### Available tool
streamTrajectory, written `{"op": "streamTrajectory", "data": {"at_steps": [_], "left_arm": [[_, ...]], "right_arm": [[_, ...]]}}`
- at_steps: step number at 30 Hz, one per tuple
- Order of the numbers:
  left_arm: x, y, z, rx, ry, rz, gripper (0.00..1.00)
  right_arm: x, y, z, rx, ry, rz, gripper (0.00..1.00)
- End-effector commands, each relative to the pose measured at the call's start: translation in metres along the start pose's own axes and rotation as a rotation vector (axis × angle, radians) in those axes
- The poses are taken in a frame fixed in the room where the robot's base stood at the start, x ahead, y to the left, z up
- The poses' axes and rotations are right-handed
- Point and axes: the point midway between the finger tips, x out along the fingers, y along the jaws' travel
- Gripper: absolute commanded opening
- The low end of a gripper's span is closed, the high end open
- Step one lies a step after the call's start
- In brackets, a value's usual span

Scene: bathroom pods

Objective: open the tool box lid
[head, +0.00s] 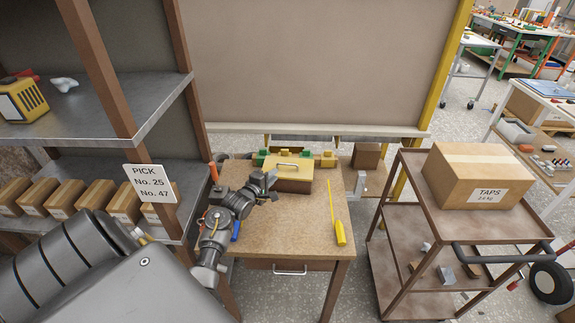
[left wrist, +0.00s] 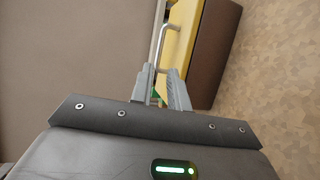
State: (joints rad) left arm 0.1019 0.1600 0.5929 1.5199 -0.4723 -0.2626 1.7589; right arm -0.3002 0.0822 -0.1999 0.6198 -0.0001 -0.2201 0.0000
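The tool box stands at the back of the small wooden table in the head view, with a brown body (head: 292,187) and a yellow lid (head: 305,170) that looks closed. A silver bar handle (head: 288,165) sits on the lid. My left gripper (head: 271,180) is at the box's left side, close to it. In the left wrist view its two fingers (left wrist: 160,76) are apart. The handle (left wrist: 167,42) lies just ahead, its near end around the fingertips; contact cannot be told. The lid (left wrist: 183,38) and brown body (left wrist: 217,50) also show there. My right gripper is not in view.
Green and yellow pieces (head: 328,159) stand behind the box. A yellow tape-like tool (head: 340,233) lies on the table's right. The table's front middle (head: 285,235) is clear. A shelf stands left; a cart with a TAPS carton (head: 470,175) stands right.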

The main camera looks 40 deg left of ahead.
Motion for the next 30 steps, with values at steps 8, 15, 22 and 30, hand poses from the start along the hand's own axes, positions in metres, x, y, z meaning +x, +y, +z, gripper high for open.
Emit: {"op": "streamTrajectory", "data": {"at_steps": [8, 15, 22, 30], "left_arm": [[0.012, 0.002, 0.0, -0.016, -0.002, 0.006, 0.17], [0.055, 0.003, 0.0, -0.016, -0.001, 0.005, 0.17], [0.09, 0.001, 0.0, -0.014, -0.001, 0.005, 0.17], [0.107, 0.001, -0.001, -0.013, 0.0, 0.005, 0.17]], "right_arm": [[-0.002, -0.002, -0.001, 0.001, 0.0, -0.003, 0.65], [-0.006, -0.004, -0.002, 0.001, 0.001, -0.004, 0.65], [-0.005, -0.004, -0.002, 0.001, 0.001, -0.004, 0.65], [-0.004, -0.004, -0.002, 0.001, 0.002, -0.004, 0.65]]}}
